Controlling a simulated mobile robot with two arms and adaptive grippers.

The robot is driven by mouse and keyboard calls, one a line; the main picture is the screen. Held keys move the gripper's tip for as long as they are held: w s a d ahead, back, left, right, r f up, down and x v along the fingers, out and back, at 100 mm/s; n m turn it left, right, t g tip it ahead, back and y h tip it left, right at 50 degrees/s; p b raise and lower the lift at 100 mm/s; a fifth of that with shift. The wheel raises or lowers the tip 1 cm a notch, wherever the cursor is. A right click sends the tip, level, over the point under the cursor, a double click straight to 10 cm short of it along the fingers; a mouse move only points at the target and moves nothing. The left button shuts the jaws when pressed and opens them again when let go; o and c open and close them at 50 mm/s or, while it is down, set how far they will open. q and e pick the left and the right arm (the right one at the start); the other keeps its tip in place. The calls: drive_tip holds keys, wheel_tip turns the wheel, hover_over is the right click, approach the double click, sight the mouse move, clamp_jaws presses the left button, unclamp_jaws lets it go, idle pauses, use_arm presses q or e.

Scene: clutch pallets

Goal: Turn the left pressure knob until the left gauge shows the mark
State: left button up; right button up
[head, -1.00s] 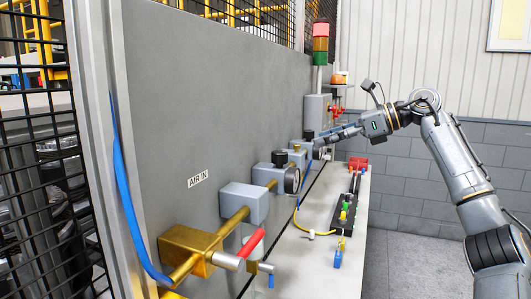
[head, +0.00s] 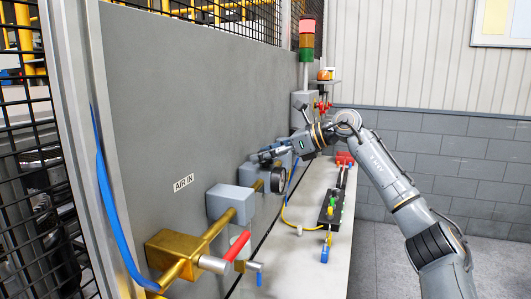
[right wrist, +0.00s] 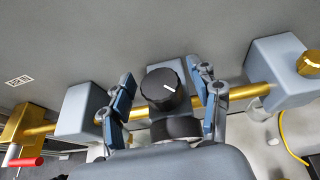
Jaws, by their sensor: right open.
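The left pressure knob (right wrist: 166,90) is black with a white line on top and sits on a grey regulator block on the brass pipe. In the right wrist view it stands between the two fingers of my right gripper (right wrist: 164,98), which is open with a gap on both sides. The left gauge (head: 278,180) is black-rimmed and faces right below my right gripper (head: 268,154) in the head view. Its needle and mark are too small to read. In the wrist view the gauge (right wrist: 176,129) shows only its black housing. My left gripper is not in view.
A brass block (head: 178,251) with a red-handled valve (head: 238,247) is at the near left. A grey block (head: 229,204) sits on the pipe. The grey wall panel (head: 190,110) stands close behind. A black strip with coloured fittings (head: 331,206) lies on the bench.

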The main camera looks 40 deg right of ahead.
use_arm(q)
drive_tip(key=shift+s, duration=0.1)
use_arm(e)
drive_tip(key=c, duration=1.2)
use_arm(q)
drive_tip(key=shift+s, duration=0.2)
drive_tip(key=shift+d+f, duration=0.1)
use_arm(e)
drive_tip(key=shift+s+h, duration=0.1)
drive_tip(key=shift+h, duration=0.2)
